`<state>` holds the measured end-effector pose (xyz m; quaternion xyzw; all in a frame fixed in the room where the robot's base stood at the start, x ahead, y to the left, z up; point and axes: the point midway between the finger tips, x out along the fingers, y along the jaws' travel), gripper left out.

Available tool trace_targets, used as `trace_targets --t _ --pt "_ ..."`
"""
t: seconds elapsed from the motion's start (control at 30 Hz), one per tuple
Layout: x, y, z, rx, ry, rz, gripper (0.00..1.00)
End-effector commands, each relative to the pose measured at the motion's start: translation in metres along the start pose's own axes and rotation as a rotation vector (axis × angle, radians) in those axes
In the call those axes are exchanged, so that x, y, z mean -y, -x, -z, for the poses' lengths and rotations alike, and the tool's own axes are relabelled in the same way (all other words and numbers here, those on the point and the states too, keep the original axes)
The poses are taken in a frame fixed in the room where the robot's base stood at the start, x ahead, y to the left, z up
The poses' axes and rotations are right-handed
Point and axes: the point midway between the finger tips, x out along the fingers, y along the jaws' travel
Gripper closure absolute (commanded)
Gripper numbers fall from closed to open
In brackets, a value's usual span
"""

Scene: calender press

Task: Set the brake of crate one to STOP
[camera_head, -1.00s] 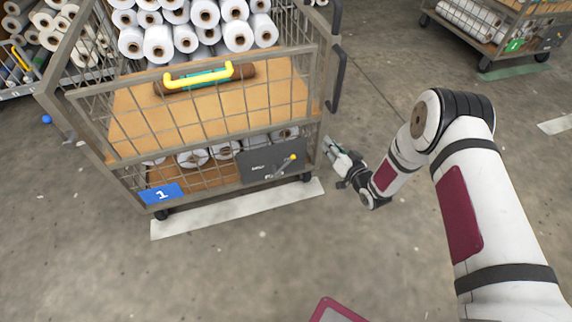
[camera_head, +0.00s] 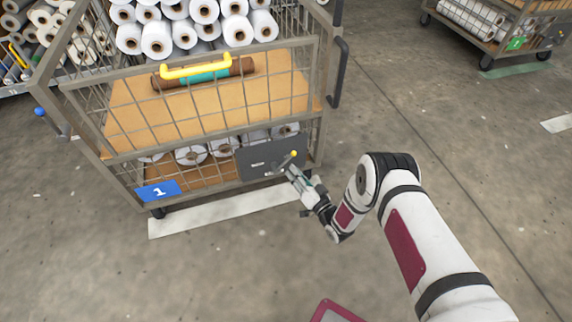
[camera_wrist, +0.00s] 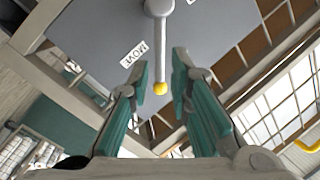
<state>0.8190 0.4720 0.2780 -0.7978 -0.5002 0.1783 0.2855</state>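Crate one is a wire-mesh trolley with a blue number 1 sign (camera_head: 159,191) at its lower left. A dark grey brake panel (camera_head: 255,160) sits low on its front right. The brake lever's yellow knob (camera_head: 294,154) shows at the panel's right. In the wrist view the grey lever (camera_wrist: 164,50) ends in the yellow tip (camera_wrist: 160,88). A MOVE label (camera_wrist: 133,54) lies left of the lever; another label is cut off at the top edge. My gripper (camera_head: 290,170) is at the panel. Its teal fingers (camera_wrist: 161,72) are open, one each side of the lever, with no clear contact.
A yellow handle (camera_head: 196,69) and white rolls (camera_head: 158,38) are above on crate one. A black handle (camera_head: 341,70) is at its right edge. Another trolley with a green sign (camera_head: 515,44) stands far right. The floor (camera_head: 230,270) in front is clear.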

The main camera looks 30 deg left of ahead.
Motion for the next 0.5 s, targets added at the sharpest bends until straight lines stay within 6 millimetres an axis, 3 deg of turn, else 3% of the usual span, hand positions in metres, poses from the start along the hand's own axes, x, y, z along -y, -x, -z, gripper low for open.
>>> trace_targets --t 0.2,0.5 --pt "0.000 -0.040 -0.002 -0.001 0.001 0.003 0.81" --pt "0.000 -0.066 0.000 0.000 0.001 0.000 0.81"
